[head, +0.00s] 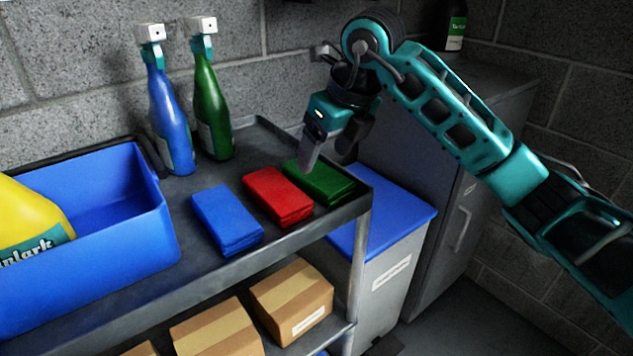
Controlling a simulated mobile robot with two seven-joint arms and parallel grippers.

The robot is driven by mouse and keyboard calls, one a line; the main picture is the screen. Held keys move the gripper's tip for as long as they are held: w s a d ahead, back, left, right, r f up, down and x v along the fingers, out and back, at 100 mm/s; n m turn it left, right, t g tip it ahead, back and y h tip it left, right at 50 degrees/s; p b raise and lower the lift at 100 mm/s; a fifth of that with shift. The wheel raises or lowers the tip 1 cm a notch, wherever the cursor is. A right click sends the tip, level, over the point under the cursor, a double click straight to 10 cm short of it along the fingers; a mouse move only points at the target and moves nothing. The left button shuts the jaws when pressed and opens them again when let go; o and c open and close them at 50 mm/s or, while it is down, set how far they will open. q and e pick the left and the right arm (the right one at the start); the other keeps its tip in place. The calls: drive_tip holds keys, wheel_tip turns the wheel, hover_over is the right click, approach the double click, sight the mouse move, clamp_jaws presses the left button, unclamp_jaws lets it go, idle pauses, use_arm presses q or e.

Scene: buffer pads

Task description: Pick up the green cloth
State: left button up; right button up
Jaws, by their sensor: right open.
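The green cloth (327,186) lies folded on the cart's top shelf, at the right end of a row of three cloths. The red cloth (278,196) lies just left of it and the blue cloth (227,218) is further left. My right gripper (322,163) points down over the green cloth, with a grey finger in front of the cloth's back left part. It is open, and I see nothing held in it. I cannot tell whether the finger touches the cloth. My left gripper is not in view.
A blue spray bottle (170,115) and a green spray bottle (211,110) stand at the cart's back. A blue bin (150,215) with a yellow bottle (30,222) fills the left. The cart's raised rim (345,213) runs beside the cloths. Cardboard boxes (292,297) sit below.

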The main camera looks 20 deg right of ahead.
sight(317, 173)
drive_tip(key=b+x, duration=0.1)
drive_tip(key=x, duration=0.4)
drive_tip(key=shift+s+f, duration=0.1)
drive_tip(key=shift+c, duration=0.4)
drive_tip(key=c, duration=0.6)
